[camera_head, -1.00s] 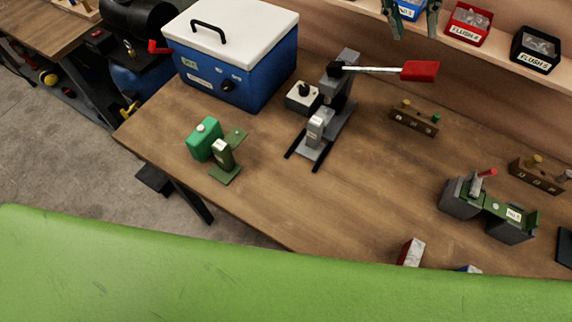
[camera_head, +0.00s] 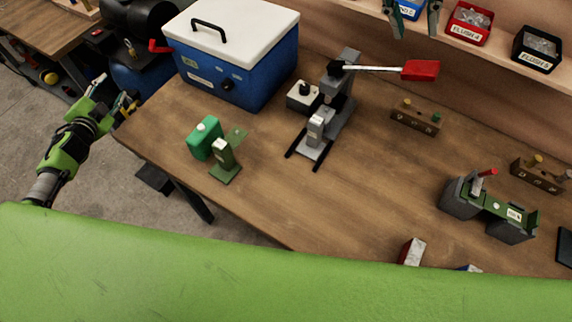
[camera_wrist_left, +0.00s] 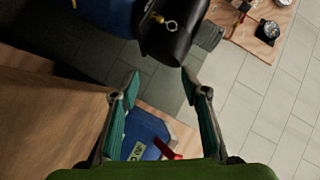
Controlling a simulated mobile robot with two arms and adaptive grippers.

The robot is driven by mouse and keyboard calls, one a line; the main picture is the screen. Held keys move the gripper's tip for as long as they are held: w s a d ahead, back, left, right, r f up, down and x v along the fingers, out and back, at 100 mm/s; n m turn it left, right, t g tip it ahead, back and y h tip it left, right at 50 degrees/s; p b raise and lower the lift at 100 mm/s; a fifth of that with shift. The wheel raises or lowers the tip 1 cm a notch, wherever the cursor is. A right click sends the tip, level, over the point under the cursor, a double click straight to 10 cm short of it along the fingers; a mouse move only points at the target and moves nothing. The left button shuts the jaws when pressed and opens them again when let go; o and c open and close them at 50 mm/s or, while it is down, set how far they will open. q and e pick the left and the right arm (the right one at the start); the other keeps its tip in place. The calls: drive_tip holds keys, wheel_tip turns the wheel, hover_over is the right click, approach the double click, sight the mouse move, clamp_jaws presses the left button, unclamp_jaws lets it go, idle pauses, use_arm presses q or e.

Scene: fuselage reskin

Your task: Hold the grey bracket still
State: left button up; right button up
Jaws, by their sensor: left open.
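A grey upright bracket-like piece (camera_head: 316,127) stands at the front of the grey press (camera_head: 342,92) on the bench; I cannot tell for sure that it is the grey bracket. My left gripper (camera_head: 112,98) is open and empty, beyond the bench's left corner and well left of the press. It also shows in the left wrist view (camera_wrist_left: 161,73), its teal fingers apart with nothing between them. My right gripper (camera_head: 415,20) hangs in at the top edge, fingers apart, in front of the shelf; its body is out of view.
A black cylinder (camera_wrist_left: 170,28) lies past the bench's left end. The bench's middle front is clear.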

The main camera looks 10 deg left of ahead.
use_arm(q)
drive_tip(key=w+d+r+m+t+h, duration=0.25)
drive_tip(key=d+r+h, duration=0.65)
drive_tip(key=d+r, duration=0.6)
drive_tip(key=s+d+r+m+g+h, duration=0.2)
drive_tip(key=s+d+r+h, duration=0.35)
drive_tip(key=d, duration=0.25)
drive_tip(key=s+d+r+m+g+h, duration=0.2)
drive_tip(key=s+d+r+g+h, duration=0.15)
drive_tip(key=d+r+h, duration=0.35)
drive_tip(key=m+t+y, duration=0.5)
drive_tip(key=m+y, duration=0.6)
drive_tip(key=m, duration=1.4)
approach(313, 128)
drive_tip(key=v, duration=0.2)
drive_tip(key=shift+s+a+r+n, duration=0.2)
drive_tip(key=shift+s+n, duration=0.05)
drive_tip(key=shift+d, duration=0.25)
drive_tip(key=shift+w+d, duration=0.15)
drive_tip(key=shift+w, duration=0.25)
drive_tip(key=x, duration=1.2)
drive_tip(key=shift+w+f, duration=0.25)
drive_tip(key=shift+w, duration=0.1)
